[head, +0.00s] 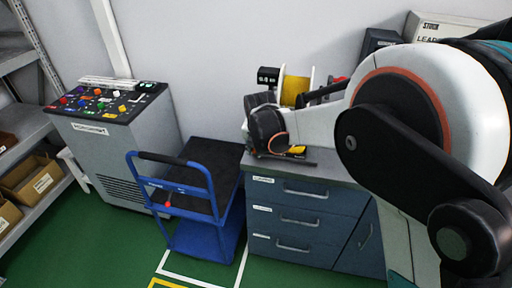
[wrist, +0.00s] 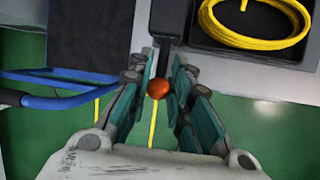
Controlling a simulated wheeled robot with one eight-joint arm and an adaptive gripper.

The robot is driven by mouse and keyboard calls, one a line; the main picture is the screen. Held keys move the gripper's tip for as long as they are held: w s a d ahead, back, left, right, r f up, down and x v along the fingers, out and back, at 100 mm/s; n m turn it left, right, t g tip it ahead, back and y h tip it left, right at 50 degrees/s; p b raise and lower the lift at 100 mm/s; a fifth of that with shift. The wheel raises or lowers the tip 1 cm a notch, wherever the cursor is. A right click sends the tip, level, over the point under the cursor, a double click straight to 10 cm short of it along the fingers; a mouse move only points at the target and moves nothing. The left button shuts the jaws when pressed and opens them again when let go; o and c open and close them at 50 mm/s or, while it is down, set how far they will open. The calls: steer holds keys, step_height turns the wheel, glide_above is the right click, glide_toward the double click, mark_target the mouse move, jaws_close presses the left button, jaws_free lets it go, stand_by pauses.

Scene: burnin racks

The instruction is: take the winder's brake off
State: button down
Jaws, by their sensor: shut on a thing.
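The winder stands on top of the blue drawer cabinet in the head view, with a yellow spool (head: 296,88) and a small black display box (head: 268,76). My arm covers much of it. In the wrist view a black lever (wrist: 167,25) comes down from the top and ends in an orange-red ball knob (wrist: 158,89). My gripper (wrist: 158,80) is shut on this knob, one finger on each side. In the head view my fingertips are hidden behind my wrist.
The wrist view shows a dark tray (wrist: 226,40) with a coil of yellow cable (wrist: 256,39) beside the lever. A blue trolley (head: 205,238) stands left of the blue drawer cabinet (head: 305,215). A grey control console (head: 125,158) is further left. Green floor is free in front.

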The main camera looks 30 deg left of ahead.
steer(key=c, duration=1.7)
jaws_free()
steer(key=shift+r, duration=0.1)
steer(key=v, duration=1.2)
